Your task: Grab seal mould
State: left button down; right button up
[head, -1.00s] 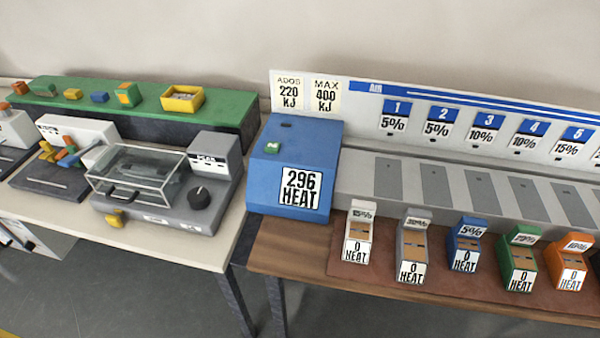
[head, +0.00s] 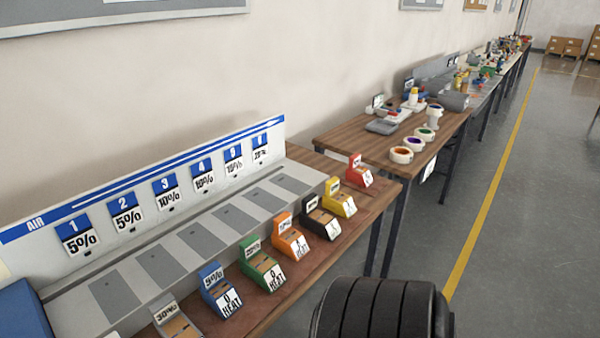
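I cannot make out a seal mould for certain in the head view. Several small coloured blocks with HEAT labels stand in a row along the front of the near table, among them a blue one (head: 219,290), a green one (head: 262,266), an orange one (head: 290,238), a black one (head: 320,219), a yellow one (head: 339,198) and a red one (head: 358,172). Neither of my grippers is in view.
A grey rack (head: 165,264) with empty slots and a numbered AIR panel (head: 150,192) stands behind the blocks. A second table (head: 345,137) holds rolls (head: 401,155) and trays (head: 381,126). More tables run into the distance. The floor (head: 530,230) on the right is clear.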

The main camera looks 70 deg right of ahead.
aim_at(355, 174)
jog(key=z, duration=2.55)
jog(key=l+u, duration=0.1)
jog(key=u, duration=0.4)
jog(key=i+l+u, duration=0.2)
jog(key=l+u, duration=0.2)
jog(key=l, duration=0.6)
jog(key=l+u, duration=0.35)
jog(key=l, duration=0.7)
jog(key=i, duration=0.05)
